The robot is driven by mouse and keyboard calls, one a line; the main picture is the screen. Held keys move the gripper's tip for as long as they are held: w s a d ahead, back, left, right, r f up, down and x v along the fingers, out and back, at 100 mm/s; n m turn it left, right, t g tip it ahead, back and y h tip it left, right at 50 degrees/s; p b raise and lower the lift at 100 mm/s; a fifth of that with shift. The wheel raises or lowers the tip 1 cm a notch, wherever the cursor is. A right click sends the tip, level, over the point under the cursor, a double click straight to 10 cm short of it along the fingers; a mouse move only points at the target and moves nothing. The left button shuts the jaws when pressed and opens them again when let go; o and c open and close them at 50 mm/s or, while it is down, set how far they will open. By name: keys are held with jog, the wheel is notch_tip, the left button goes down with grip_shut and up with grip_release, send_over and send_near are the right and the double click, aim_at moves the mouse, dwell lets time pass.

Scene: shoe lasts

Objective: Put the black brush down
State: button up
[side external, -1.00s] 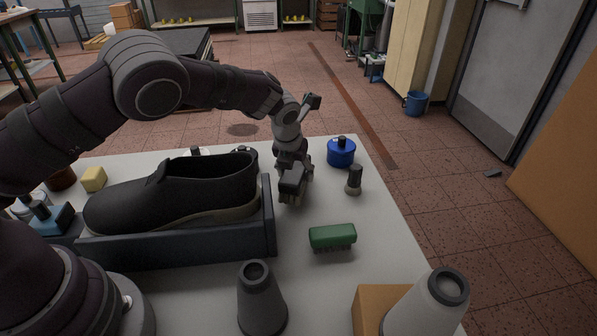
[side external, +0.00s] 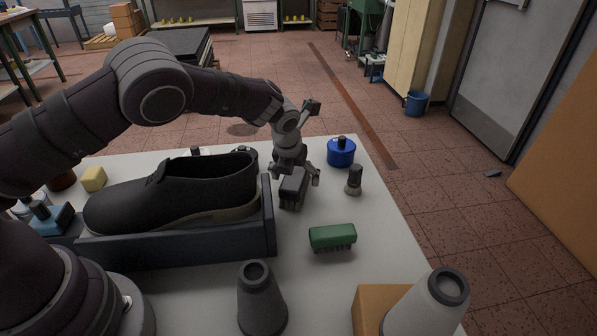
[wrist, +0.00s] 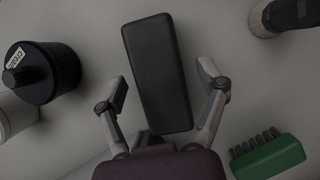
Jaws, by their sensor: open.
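The black brush (side external: 293,188) rests on the white table, to the right of the shoe tray, with its bristles down. It also shows in the wrist view (wrist: 158,75) as a dark block between my fingers. My gripper (side external: 295,178) is just above and behind the brush in the side view. In the wrist view my gripper (wrist: 164,90) is open, with a finger on each side of the brush and a visible gap on both sides.
A black shoe (side external: 175,195) lies in a dark tray (side external: 180,245) to the left. A dark cone (side external: 261,300) is in front. Bare table lies around the green brush.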

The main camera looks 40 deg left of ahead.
jog(key=v, duration=1.2)
jog(key=shift+s, duration=0.1)
